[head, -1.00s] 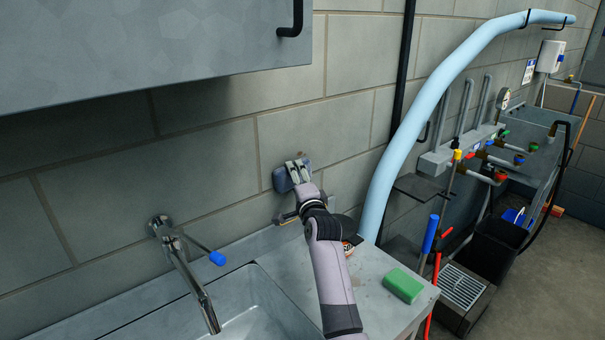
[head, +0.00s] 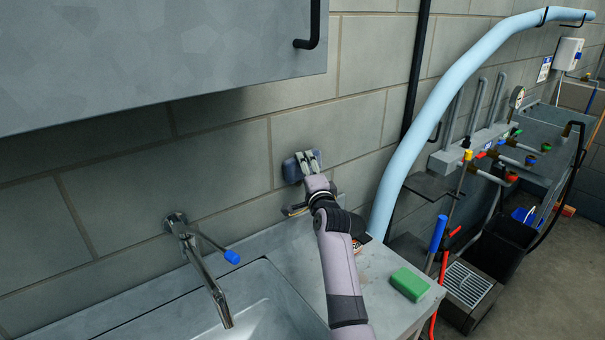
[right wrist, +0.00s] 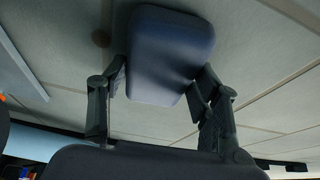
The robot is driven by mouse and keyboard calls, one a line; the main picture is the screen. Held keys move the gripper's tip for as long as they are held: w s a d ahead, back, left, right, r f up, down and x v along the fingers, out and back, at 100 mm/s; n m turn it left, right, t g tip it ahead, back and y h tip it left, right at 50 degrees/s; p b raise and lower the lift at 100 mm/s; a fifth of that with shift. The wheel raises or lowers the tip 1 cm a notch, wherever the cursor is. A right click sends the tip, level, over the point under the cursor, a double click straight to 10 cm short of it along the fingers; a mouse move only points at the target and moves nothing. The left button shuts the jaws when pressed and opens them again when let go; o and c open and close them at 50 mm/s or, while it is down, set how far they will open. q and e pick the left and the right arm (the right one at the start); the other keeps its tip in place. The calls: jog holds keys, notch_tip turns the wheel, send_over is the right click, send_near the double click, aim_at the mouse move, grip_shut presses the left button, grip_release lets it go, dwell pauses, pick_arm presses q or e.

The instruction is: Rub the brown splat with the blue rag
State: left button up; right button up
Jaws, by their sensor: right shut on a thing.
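The blue rag (head: 290,170), a dark blue block-like pad, is in my right gripper (head: 308,161) at the grey block wall above the counter. The right wrist view shows the rag (right wrist: 170,50) between the two fingers of the gripper (right wrist: 158,90), at or very near the wall; contact is unclear. My left gripper is out of view.
A tap (head: 200,265) with a blue lever stands over the sink (head: 245,302), left of my right arm. A green sponge (head: 410,284) lies on the counter. A light blue pipe (head: 410,150) rises at right. A cabinet (head: 150,60) overhangs at upper left.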

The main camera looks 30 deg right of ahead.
jog(key=d, duration=0.2)
jog(key=d+b, duration=0.1)
jog(key=d, duration=0.1)
jog(key=d+b, duration=0.1)
jog(key=d, duration=0.1)
jog(key=shift+w+d+f, duration=0.1)
jog(key=shift+w+d, duration=0.15)
jog(key=shift+d, duration=0.15)
jog(key=shift+s, duration=0.15)
jog(key=shift+s+d+p, duration=0.15)
jog(key=shift+s+p, duration=0.65)
jog(key=shift+s, duration=0.65)
jog(key=shift+s+d+p, duration=0.1)
jog(key=shift+s+p, duration=0.65)
jog(key=shift+s, duration=0.7)
